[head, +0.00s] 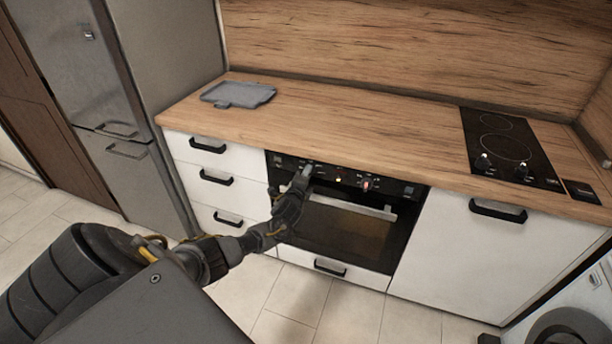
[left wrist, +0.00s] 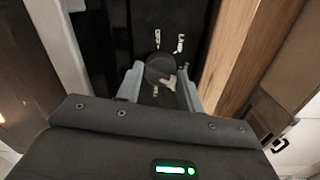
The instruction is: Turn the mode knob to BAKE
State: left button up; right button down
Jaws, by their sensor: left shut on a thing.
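My left gripper (head: 304,174) reaches the left part of the oven's control panel (head: 392,187). In the left wrist view the left gripper (left wrist: 158,84) has a finger on each side of a round dark knob (left wrist: 159,66) and is shut on it. In the head view the gripper mostly hides this knob. A second knob (head: 366,185) sits further right on the panel. My right gripper is not in view.
The oven door handle (head: 352,207) runs just below the panel. White drawers (head: 196,152) with black handles stand left. The wooden counter (head: 350,125) above holds a grey tray (head: 237,94) and a black hob (head: 510,150). A steel fridge (head: 90,75) stands far left.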

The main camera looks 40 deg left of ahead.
pick_arm(q)
jog(key=m, duration=0.3)
jog(key=shift+p, duration=0.3)
jog(key=shift+m, duration=1.1)
jog(key=shift+d, duration=0.1)
jog(key=o, duration=1)
jog(key=p+v, duration=0.1)
jog(key=v, duration=0.9)
jog(key=shift+s+d+f, duration=0.1)
jog(key=shift+s+d, duration=0.15)
jog(key=shift+s, duration=0.1)
